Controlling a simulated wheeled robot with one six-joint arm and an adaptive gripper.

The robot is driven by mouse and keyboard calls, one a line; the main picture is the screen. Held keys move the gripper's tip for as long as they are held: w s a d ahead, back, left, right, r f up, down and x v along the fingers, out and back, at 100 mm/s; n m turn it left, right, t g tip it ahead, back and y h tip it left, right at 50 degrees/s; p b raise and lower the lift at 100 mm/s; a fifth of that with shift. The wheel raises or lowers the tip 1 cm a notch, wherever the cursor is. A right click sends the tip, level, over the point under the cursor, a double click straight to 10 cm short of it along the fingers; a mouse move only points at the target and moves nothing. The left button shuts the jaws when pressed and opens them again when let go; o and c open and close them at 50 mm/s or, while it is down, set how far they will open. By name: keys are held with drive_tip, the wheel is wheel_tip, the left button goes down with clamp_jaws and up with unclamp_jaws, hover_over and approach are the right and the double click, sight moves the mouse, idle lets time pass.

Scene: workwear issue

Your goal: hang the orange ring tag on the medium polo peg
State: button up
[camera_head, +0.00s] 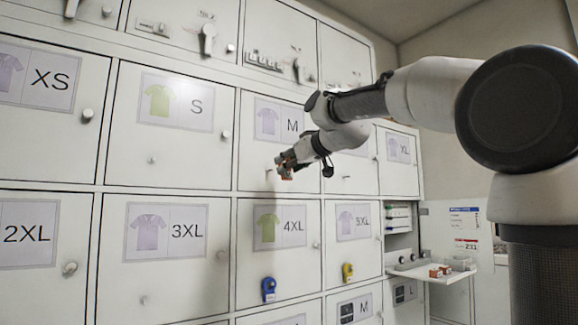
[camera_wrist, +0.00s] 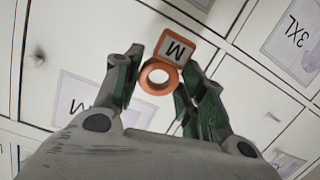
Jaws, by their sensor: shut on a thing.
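The orange ring tag (camera_wrist: 158,77) has a ring and a square plate marked M. My gripper (camera_wrist: 163,76) is shut on it, and the ring shows between the fingers in the wrist view. In the head view, my gripper (camera_head: 287,166) is in front of the lower part of the medium polo door, below its label (camera_head: 280,121) with a violet polo and an M. That label also shows upside down in the wrist view (camera_wrist: 78,98). I cannot tell the gap between tag and door.
Neighbouring doors carry S (camera_head: 175,102), 4XL (camera_head: 279,227) and XL labels, with protruding knobs (camera_head: 225,135). A blue tag (camera_head: 269,289) hangs on the 4XL door and a yellow tag (camera_head: 347,272) on the 5XL door. A small shelf (camera_head: 440,277) with orange items juts out at right.

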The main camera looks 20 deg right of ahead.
sight(274, 170)
drive_tip(key=shift+r+x, duration=0.15)
drive_tip(key=shift+x, duration=2)
drive_tip(key=shift+r+x, duration=0.15)
drive_tip(key=shift+x, duration=2.05)
drive_tip(key=o, duration=0.9)
drive_tip(key=shift+c, duration=0.2)
